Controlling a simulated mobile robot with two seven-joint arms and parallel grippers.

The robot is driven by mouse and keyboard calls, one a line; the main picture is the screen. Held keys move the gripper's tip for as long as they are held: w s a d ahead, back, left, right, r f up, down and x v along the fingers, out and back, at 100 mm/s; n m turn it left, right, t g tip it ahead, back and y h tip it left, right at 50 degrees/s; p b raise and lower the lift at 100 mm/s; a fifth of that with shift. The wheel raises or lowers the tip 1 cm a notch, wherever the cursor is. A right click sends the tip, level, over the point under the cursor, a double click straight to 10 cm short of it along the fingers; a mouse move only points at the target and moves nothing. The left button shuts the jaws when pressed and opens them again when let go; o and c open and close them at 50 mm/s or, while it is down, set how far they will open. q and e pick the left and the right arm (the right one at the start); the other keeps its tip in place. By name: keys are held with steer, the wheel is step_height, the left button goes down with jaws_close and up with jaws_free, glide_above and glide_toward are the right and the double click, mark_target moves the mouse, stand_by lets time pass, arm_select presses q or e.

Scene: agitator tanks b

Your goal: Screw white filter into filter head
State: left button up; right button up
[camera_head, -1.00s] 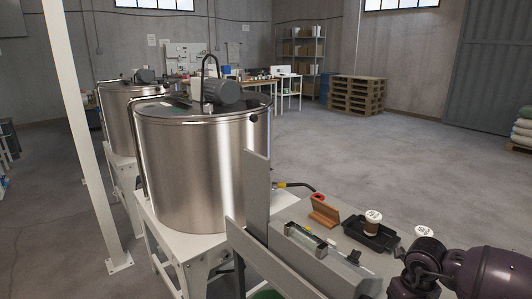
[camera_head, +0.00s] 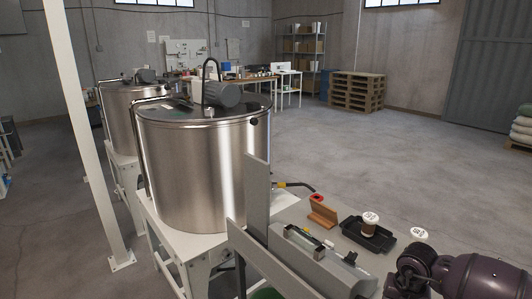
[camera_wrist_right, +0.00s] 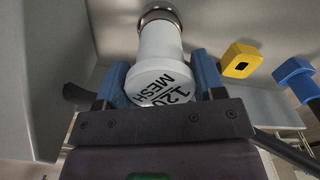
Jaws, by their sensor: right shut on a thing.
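The white filter (camera_wrist_right: 160,84), its end cap lettered "120 MESH", shows in the right wrist view. My right gripper (camera_wrist_right: 158,82) is shut on it, with one blue finger on each side. The filter's narrower far part reaches up to a shiny metal ring (camera_wrist_right: 160,10) at the top edge. I cannot tell whether that ring belongs to the filter head, or whether any thread is engaged. In the head view the right gripper's fingers do not show; only my dark arm enters at the lower right. My left gripper is in neither view.
A brown white-topped container (camera_head: 370,222) stands in a black tray (camera_head: 383,243) on the grey bench. Another white lid (camera_head: 419,233) shows beside my arm. A steel tank (camera_head: 203,170) stands left. A yellow part (camera_wrist_right: 241,60) and blue part (camera_wrist_right: 295,75) lie right of the filter.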

steer(key=m+p, duration=0.2)
steer(key=m, duration=0.2)
steer(key=shift+m, duration=0.4)
steer(key=shift+f, duration=0.1)
steer(key=o, duration=1.4)
steer(key=shift+c, duration=0.2)
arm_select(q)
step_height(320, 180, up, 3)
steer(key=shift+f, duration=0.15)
arm_select(e)
step_height(320, 180, up, 3)
steer(key=shift+f+p, duration=0.15)
steer(key=shift+p, duration=1)
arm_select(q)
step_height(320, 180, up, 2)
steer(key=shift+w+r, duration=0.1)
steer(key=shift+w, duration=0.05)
arm_select(e)
steer(key=shift+f, duration=0.1)
